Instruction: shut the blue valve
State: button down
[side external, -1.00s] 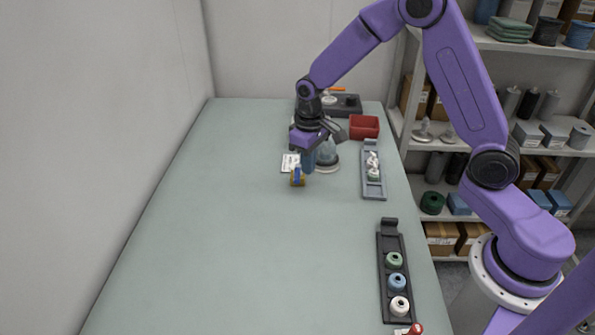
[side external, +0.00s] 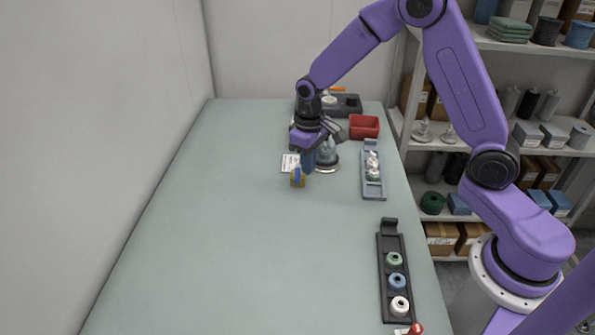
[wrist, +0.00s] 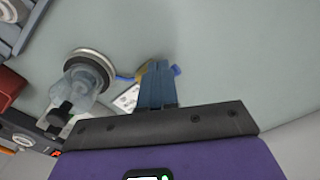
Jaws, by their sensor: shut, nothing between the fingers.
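The blue valve (side external: 298,177) is a small brass-coloured body with a blue handle, near the middle of the table in the side view. In the wrist view its blue handle (wrist: 176,70) shows on the right of my fingertips, and a bit of brass and blue shows on their left. My gripper (side external: 308,171) has its blue fingers pointing down right beside the valve. In the wrist view my gripper (wrist: 157,64) is shut, with its fingers together and nothing between them. The fingers hide the valve's middle, so I cannot tell whether they touch the handle.
A clear dome-like vessel on a round base (wrist: 94,62) stands close by the valve. A white label card (side external: 290,162) lies beside it. A grey tray (side external: 374,190), a red bin (side external: 364,127) and a dark tray with coloured caps (side external: 391,236) line the right side. The table's left is clear.

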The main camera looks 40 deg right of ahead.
aim_at(297, 174)
dwell(0.4)
jog(key=shift+f, duration=2.25)
jog(key=shift+w+a, duration=0.1)
jog(key=shift+a, duration=0.1)
jog(key=shift+w+a, duration=0.1)
jog(key=shift+a, duration=0.2)
